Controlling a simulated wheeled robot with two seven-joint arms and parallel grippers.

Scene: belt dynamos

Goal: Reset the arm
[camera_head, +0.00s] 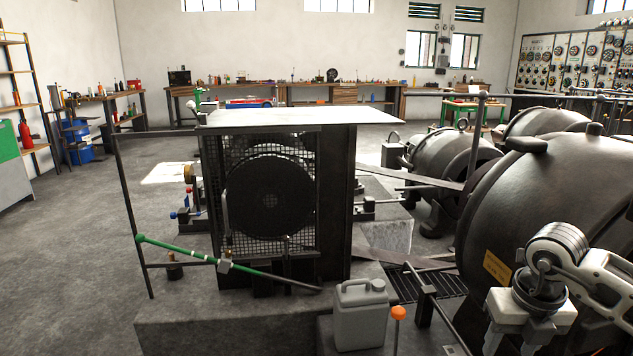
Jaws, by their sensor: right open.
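My right gripper (520,338) is at the lower right, its arm coming in from the right edge. It points down, open, in front of the large dark dynamo housing (530,205); I see nothing between its fingers. My left gripper is out of view.
A grey jerrycan (360,314) stands in front of the machine, beside an orange-topped post (398,314). More dynamos (440,160) stand behind at the right. Dark railings cross the right side. Workbenches (290,100) line the back wall. Open floor (70,240) lies at the left.

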